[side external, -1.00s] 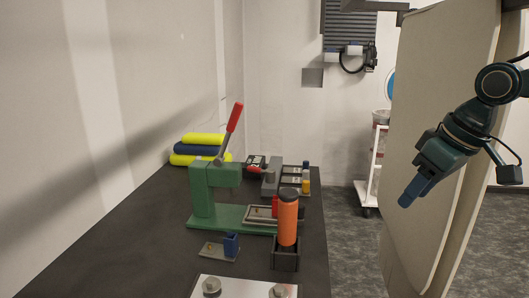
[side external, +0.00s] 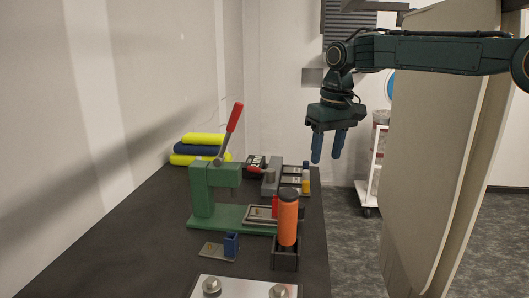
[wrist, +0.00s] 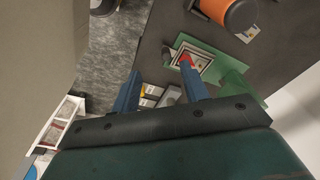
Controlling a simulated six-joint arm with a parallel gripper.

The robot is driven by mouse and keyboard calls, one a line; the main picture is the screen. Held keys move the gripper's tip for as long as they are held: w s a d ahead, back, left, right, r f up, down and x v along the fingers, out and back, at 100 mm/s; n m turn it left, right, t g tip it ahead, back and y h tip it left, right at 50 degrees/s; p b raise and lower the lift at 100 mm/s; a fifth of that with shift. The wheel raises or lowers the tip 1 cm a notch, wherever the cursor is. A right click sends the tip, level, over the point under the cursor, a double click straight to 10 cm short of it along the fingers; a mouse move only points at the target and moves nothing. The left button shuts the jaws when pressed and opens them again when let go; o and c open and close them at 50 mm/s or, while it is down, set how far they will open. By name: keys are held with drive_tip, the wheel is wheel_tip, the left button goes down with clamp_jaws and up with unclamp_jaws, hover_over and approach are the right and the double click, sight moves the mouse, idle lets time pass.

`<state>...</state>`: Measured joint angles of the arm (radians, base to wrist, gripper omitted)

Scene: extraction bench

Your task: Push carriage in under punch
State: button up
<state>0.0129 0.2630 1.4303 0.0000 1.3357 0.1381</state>
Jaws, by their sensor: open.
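The green press (side external: 203,190) stands on the bench with its red lever (side external: 234,118) raised. Its punch head (side external: 223,175) overhangs the left part of the green base (side external: 215,217). The carriage (side external: 258,212), a grey plate with a red handle, sits at the right of that base, out from under the head. The orange bottle partly hides it. The carriage also shows in the wrist view (wrist: 188,62), beyond my right finger. My gripper (side external: 327,158) is open and empty, pointing down in the air to the right of the bench, well above and apart from the carriage.
The orange bottle (side external: 288,222) stands in a dark holder (side external: 285,262) at the bench's right edge. A small grey plate with a blue block (side external: 231,245) lies in front of the press. Small trays (side external: 291,181) and rolls (side external: 195,149) lie behind. A pale panel (side external: 440,150) stands at right.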

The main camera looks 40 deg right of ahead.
drive_tip(key=g, duration=0.1)
hover_over(300, 205)
wheel_tip(300, 205, down, 5)
drive_tip(key=shift+d, duration=0.1)
drive_tip(key=shift+f, duration=0.1)
wheel_tip(300, 205, down, 14)
drive_tip(key=shift+r, duration=0.25)
idle(0.5)
clamp_jaws()
